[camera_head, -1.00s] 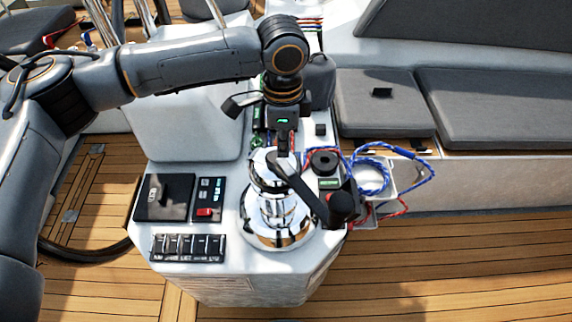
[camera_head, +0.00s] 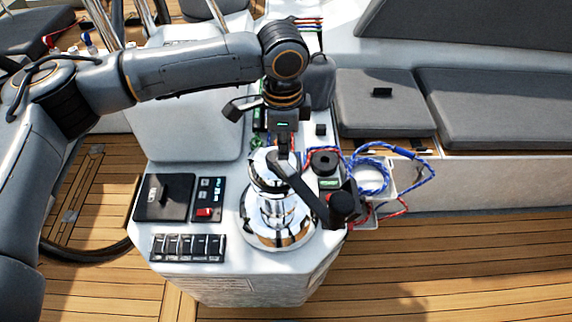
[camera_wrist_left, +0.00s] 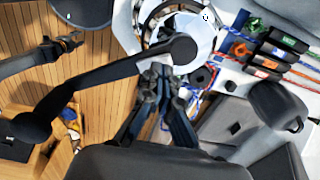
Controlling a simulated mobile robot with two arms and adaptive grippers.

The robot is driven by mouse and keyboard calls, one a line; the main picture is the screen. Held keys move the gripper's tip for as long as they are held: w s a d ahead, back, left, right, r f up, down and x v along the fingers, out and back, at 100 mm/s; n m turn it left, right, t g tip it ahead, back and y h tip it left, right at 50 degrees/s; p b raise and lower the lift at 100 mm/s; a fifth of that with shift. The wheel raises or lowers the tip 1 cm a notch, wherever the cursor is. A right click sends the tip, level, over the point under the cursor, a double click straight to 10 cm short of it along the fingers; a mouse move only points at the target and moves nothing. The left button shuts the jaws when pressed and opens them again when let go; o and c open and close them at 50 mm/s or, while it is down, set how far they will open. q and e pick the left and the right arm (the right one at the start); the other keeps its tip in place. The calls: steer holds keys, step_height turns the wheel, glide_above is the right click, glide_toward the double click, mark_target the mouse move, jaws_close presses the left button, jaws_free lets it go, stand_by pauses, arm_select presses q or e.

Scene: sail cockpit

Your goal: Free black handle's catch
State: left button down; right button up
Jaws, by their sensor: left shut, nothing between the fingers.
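The black handle (camera_head: 309,187) is a crank lying across the top of the chrome winch (camera_head: 276,213), with its hub near the winch top and its knob toward the front right. In the left wrist view the black handle (camera_wrist_left: 110,74) runs from a round hub to a knob at lower left. My left gripper (camera_head: 283,148) points down just behind the hub. In its wrist view the fingertips (camera_wrist_left: 161,72) are together, close beside the hub. I cannot tell whether they touch it. The catch is too small to make out.
A black lever (camera_head: 240,107) stands out left of my gripper. Blue rope (camera_head: 400,157) and red rope hang over a white holder at right. A switch panel (camera_head: 187,248) and a black control panel (camera_head: 163,197) sit left of the winch. Grey cushions (camera_head: 490,105) lie behind.

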mark_target(283, 162)
arm_select(q)
steer(key=shift+f, duration=1.05)
stand_by(0.4)
step_height(283, 162, up, 7)
steer(key=p, duration=0.8)
steer(key=shift+r, duration=0.1)
stand_by(0.3)
